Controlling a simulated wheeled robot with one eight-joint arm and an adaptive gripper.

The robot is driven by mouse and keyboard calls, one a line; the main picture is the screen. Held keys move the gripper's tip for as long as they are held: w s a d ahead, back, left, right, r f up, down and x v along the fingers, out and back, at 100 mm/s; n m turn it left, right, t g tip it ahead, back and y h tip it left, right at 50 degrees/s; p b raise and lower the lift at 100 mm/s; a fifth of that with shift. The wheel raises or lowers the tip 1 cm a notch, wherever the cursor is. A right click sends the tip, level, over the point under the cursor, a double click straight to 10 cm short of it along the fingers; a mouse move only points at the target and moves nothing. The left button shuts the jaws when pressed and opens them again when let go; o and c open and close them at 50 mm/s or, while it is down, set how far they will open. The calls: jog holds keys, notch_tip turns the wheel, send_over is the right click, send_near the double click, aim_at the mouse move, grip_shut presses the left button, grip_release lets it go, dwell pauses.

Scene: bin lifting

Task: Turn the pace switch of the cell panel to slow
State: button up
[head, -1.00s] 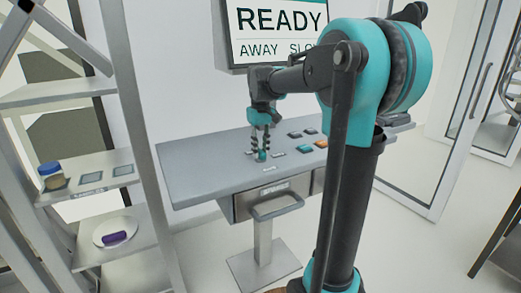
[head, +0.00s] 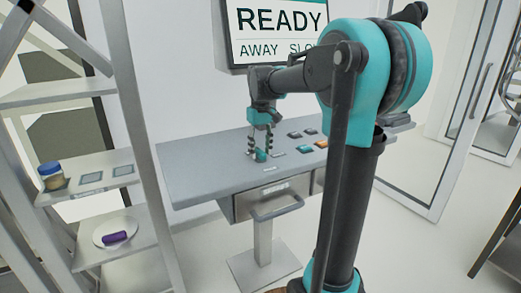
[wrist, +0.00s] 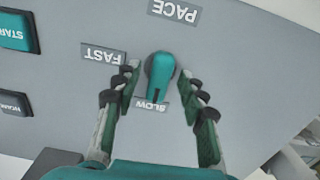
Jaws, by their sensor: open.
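My gripper (wrist: 159,76) is open, with one finger on each side of the knob and a gap to each. In the head view my gripper (head: 259,150) is low over the panel, with the teal knob (head: 261,156) between its fingers.
A teal START button (wrist: 16,31) and a dark button (wrist: 14,103) sit left of the switch in the wrist view. The wall screen (head: 277,33) reads READY, AWAY and a cut-off SLO. A shelf (head: 85,178) with a jar (head: 53,176) stands at the left.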

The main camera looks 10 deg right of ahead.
aim_at(261, 151)
notch_tip(261, 151, up, 12)
dwell(0.5)
jog(key=shift+f, duration=0.1)
